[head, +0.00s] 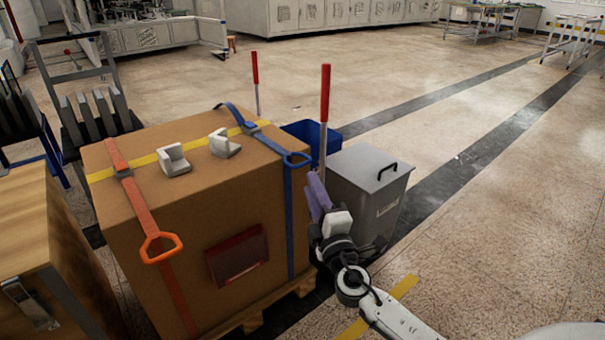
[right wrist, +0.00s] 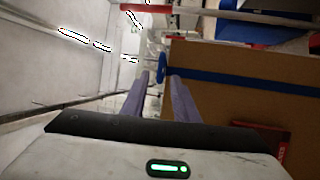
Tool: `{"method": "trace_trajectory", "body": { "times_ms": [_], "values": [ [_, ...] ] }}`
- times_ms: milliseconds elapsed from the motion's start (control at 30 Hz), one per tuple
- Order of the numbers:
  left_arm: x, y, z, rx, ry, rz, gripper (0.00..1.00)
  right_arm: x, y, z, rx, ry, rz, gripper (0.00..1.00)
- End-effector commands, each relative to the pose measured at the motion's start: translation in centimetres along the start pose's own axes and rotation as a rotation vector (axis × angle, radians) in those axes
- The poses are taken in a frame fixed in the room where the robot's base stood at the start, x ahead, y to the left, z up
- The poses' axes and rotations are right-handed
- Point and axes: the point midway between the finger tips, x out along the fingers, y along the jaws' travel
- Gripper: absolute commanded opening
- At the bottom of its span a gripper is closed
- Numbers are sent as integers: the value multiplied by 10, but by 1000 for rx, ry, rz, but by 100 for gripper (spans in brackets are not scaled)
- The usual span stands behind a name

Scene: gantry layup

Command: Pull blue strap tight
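A blue strap (head: 289,215) runs over the top of a large cardboard box (head: 215,225) and down its front near the right corner. Its blue loop handle (head: 297,160) sticks out at the top front edge. In the right wrist view the strap (right wrist: 250,83) crosses the box, and the loop (right wrist: 161,66) shows just beyond and between the fingertips. My right gripper (head: 314,183) has purple fingers and is beside the box's right corner, close to the loop. The fingers (right wrist: 158,78) are apart with a clear gap. My left gripper is not in view.
An orange strap (head: 135,195) with an orange loop (head: 160,247) and two grey corner pieces (head: 173,160) lie on the box. A grey bin (head: 370,185), a blue bin (head: 312,140) and a red-topped post (head: 324,95) stand close at right. Floor farther right is clear.

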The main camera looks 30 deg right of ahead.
Motion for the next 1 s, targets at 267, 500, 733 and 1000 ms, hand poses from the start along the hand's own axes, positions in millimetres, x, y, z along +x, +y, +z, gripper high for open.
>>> {"method": "trace_trajectory", "body": {
  "times_ms": [267,500,733,1000],
  "values": [
    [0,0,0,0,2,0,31,52,1,0,2,0,0,27],
    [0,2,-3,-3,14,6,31,83,0,-1,3,0,-2,27],
    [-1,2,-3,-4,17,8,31,91,0,-1,3,1,-4,27],
    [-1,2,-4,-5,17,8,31,90,0,-1,3,1,-4,9]
  ]
}}
